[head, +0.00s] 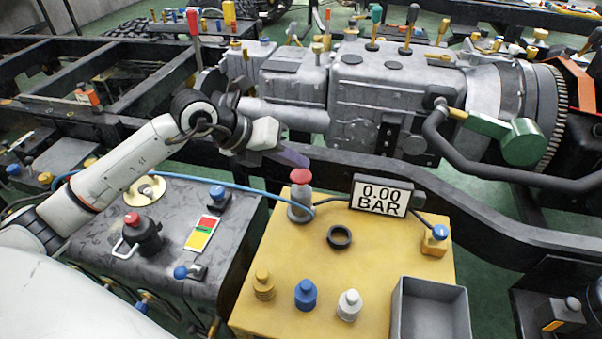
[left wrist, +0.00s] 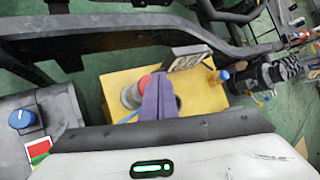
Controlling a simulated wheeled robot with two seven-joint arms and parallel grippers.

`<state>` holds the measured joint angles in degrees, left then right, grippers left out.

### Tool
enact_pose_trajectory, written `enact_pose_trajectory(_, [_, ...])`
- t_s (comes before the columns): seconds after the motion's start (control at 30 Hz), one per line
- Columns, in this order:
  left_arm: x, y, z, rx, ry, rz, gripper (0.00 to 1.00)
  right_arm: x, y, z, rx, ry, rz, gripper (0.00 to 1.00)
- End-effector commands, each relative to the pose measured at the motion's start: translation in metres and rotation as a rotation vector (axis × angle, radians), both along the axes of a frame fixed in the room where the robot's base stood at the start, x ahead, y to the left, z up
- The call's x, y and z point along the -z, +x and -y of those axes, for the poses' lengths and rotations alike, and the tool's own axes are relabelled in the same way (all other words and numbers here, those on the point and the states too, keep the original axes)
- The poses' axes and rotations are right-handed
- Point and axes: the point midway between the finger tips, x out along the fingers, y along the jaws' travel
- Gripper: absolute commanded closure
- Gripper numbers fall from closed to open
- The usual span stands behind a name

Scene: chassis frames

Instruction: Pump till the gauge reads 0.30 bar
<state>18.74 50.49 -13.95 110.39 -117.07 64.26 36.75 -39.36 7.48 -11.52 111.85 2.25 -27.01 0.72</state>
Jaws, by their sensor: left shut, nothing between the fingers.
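The gauge (head: 381,196) stands at the back of the yellow bench and reads 0.00 BAR. Left of it, a grey cylinder with a red domed top, which looks like the pump (head: 300,190), stands upright with a blue hose at it. My left gripper (head: 298,160) is shut and empty, its purple fingers just above and behind the red top in the head view. In the left wrist view the fingers (left wrist: 157,98) overlap the right side of the red top (left wrist: 143,87); I cannot tell whether they touch. My right gripper is not in view.
The yellow bench (head: 300,255) also holds a black ring (head: 339,237), yellow, blue and white knobs, a blue-topped yellow block (head: 435,240) and a grey bin (head: 430,310). A dark chassis rail (head: 400,180) and gearbox (head: 380,95) lie behind.

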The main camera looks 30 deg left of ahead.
Motion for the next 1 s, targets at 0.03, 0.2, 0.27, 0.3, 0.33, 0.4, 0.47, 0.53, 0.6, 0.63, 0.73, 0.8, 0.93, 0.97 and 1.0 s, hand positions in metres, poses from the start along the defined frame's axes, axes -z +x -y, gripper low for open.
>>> enact_pose_trajectory(0.03, [-0.0001, 0.0, 0.0001, 0.0, 0.0, 0.0, 1.0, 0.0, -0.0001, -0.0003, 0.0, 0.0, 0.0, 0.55])
enact_pose_trajectory(0.2, [-0.0001, 0.0, 0.0001, 0.0, 0.0, 0.0, 1.0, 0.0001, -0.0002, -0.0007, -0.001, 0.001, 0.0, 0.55])
enact_pose_trajectory(0.27, [-0.0001, 0.0, 0.0001, 0.0, 0.0, 0.0, 1.0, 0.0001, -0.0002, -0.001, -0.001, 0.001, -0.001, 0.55])
enact_pose_trajectory(0.3, [-0.0001, 0.0, 0.0001, 0.0, 0.0, 0.0, 1.0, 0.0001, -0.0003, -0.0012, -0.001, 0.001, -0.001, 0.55])
enact_pose_trajectory(0.33, [-0.0001, 0.0, 0.0001, 0.0, 0.0, 0.0, 1.0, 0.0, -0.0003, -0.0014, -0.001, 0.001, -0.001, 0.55])
enact_pose_trajectory(0.4, [-0.0001, 0.0, 0.0001, 0.0, 0.0, 0.0, 1.0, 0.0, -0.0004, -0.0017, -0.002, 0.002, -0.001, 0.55])
enact_pose_trajectory(0.47, [-0.0001, 0.0, 0.0001, 0.0, 0.0, 0.0, 1.0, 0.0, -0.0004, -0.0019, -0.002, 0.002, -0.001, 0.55])
enact_pose_trajectory(0.53, [-0.0001, 0.0, 0.0001, 0.0, 0.0, 0.0, 1.0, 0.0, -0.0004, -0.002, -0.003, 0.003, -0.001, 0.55])
enact_pose_trajectory(0.6, [0.0001, 0.0, 0.0002, 0.0, 0.0, 0.0, 1.0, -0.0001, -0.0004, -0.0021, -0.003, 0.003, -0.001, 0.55])
enact_pose_trajectory(0.63, [0.0002, 0.0, 0.0001, 0.0, 0.0, 0.0, 1.0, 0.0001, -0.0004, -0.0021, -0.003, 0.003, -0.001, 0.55])
enact_pose_trajectory(0.73, [0.0025, 0.0, 0.0001, 0.0, 0.0, 0.0, 1.0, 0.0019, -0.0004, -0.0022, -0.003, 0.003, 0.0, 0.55])
enact_pose_trajectory(0.8, [0.0052, -0.0001, 0.0, 0.0, 0.0, 0.0, 1.0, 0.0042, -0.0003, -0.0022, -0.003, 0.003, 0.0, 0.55])
enact_pose_trajectory(0.93, [0.0093, 0.0, -0.0001, 0.0, 0.0, 0.0, 1.0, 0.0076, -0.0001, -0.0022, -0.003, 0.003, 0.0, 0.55])
enact_pose_trajectory(0.97, [0.0094, -0.0001, -0.0001, 0.0, 0.0, 0.0, 1.0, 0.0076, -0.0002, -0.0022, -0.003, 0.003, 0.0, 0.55])
enact_pose_trajectory(1.0, [0.0092, 0.0, -0.0001, 0.0, 0.0, 0.0, 1.0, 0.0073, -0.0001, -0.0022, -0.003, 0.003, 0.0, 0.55])
